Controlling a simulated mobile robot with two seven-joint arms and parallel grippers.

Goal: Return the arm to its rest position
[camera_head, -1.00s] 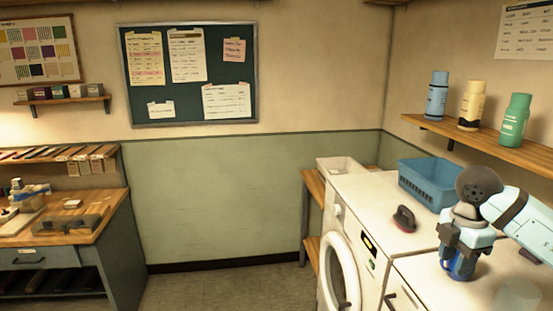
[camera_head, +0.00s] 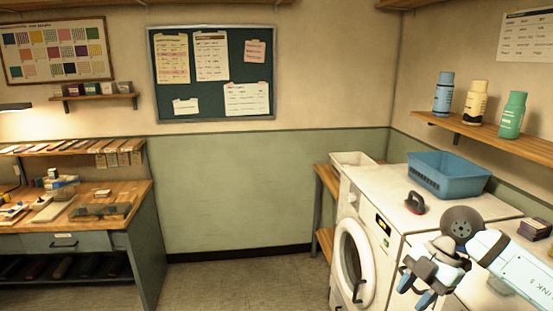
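My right arm (camera_head: 505,262) comes in from the right edge, over the white machine tops. Its gripper (camera_head: 416,291) hangs in front of the washing machine's right side, tilted down and toward the left. Its two blue fingertips stand apart, and I see nothing between them. My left arm and gripper are not in view.
A red-and-black brush-like item (camera_head: 415,203) and a blue basket (camera_head: 449,176) stand on the washing machine (camera_head: 378,195). A translucent vessel (camera_head: 500,287) and dark boxes (camera_head: 535,229) are near my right arm. Bottles (camera_head: 477,103) line the shelf above. The floor (camera_head: 235,283) is clear.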

